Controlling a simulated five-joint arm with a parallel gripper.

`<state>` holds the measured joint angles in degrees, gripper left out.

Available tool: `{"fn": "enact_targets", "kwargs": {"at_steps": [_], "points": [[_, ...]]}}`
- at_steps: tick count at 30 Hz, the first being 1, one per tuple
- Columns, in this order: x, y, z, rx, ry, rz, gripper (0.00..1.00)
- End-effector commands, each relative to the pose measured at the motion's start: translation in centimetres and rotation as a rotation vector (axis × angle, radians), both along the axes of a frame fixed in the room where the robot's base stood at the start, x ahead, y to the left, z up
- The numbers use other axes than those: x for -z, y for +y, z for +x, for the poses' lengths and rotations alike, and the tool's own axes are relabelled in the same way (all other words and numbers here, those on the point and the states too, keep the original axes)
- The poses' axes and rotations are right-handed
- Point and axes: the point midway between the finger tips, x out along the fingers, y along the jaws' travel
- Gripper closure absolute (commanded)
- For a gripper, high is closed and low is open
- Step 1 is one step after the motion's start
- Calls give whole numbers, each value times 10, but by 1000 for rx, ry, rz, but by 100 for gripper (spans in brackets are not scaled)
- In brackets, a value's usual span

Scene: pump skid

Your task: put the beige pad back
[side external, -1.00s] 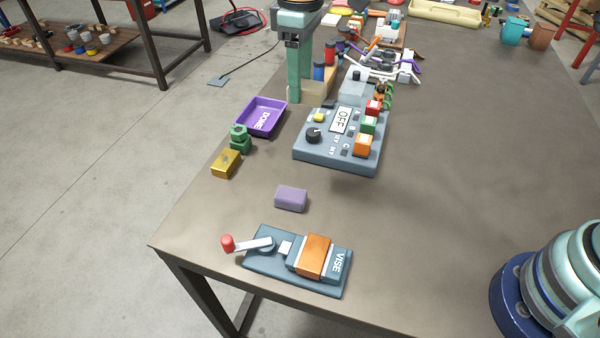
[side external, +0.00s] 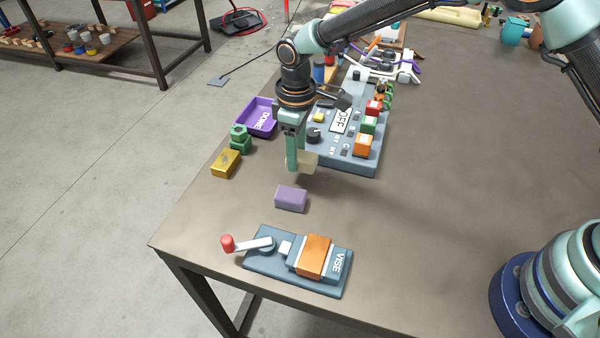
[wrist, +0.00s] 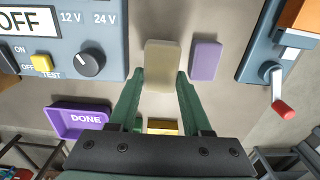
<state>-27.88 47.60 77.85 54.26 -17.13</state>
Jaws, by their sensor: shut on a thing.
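The beige pad (side external: 307,161) is held between the fingertips of my gripper (side external: 298,160), which is shut on it. The pad is above the table, between the control box and a purple block. In the wrist view the pad (wrist: 160,66) stands upright between the two green fingers of my gripper (wrist: 160,78). The purple block (side external: 291,198) lies on the table; it also shows in the wrist view (wrist: 206,60), just right of the pad.
The grey control box (side external: 345,160) reads OFF. A purple DONE tray (side external: 250,127), green part (side external: 240,140) and yellow block (side external: 226,164) lie left.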

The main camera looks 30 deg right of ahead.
Motion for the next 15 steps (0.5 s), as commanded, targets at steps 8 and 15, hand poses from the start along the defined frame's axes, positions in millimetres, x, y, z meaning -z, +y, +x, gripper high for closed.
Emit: {"fn": "enact_targets", "kwargs": {"at_steps": [8,15], "points": [[37,0,-1,0,3,-1,96],[40,0,0,0,0,0,96]]}}
